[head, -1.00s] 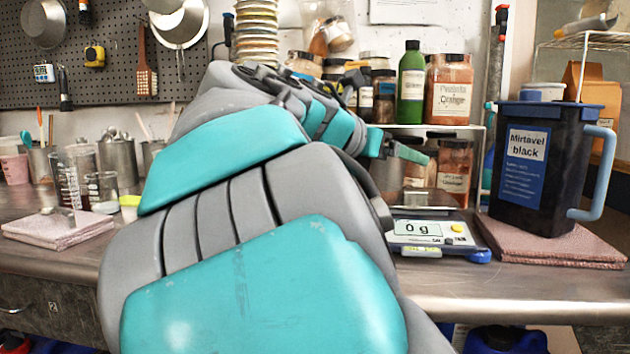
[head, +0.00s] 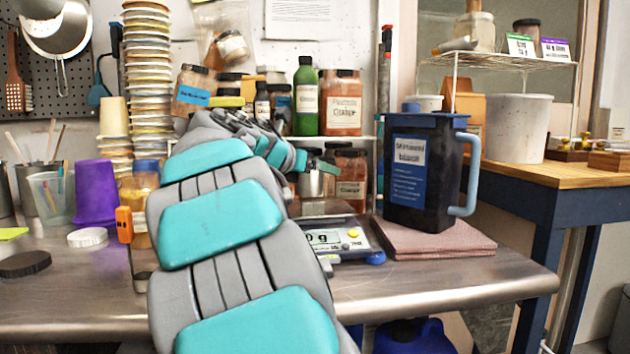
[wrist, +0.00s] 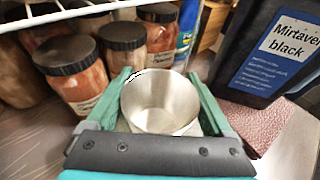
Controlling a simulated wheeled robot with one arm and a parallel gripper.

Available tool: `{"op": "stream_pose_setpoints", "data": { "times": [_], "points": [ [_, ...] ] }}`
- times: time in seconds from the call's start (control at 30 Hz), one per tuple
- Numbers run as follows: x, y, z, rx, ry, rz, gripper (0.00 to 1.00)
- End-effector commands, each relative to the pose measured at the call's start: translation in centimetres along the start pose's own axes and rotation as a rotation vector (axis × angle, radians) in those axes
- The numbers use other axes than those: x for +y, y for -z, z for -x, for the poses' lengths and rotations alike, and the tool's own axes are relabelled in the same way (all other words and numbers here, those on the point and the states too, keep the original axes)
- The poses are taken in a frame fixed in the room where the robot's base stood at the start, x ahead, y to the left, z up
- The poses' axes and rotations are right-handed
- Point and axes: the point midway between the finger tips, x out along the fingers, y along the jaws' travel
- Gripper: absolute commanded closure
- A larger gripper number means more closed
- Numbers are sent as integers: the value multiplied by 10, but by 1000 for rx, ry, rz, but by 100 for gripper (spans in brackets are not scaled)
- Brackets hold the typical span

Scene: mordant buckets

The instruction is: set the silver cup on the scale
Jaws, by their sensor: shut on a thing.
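The silver cup (wrist: 160,104) is an open, empty metal cup, upright between the two green fingers of my gripper (wrist: 158,100) in the wrist view. My gripper is shut on its sides. In the head view the cup (head: 311,184) shows under my gripper (head: 312,164), over or at the back of the scale (head: 352,243). I cannot tell whether its base touches the scale's plate. My arm hides the scale's left part. The display's visible part reads "0 g".
A black "Mirtavel black" pitcher (head: 418,180) stands on a folded pink cloth (head: 430,240) right of the scale. Lidded jars (wrist: 75,72) stand behind the cup under a wire shelf (wrist: 60,16). A purple cup (head: 94,192) and an orange item (head: 124,224) are left of my arm.

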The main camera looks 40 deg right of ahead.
Motion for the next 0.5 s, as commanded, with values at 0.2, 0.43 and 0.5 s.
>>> {"op": "stream_pose_setpoints", "data": {
  "times": [0.2,0.43,0.5],
  "points": [
    [0,23,-7,1,-1,1,69],
    [0,23,-7,1,-1,0,69],
    [0,24,-7,1,-1,1,69]
  ]
}}
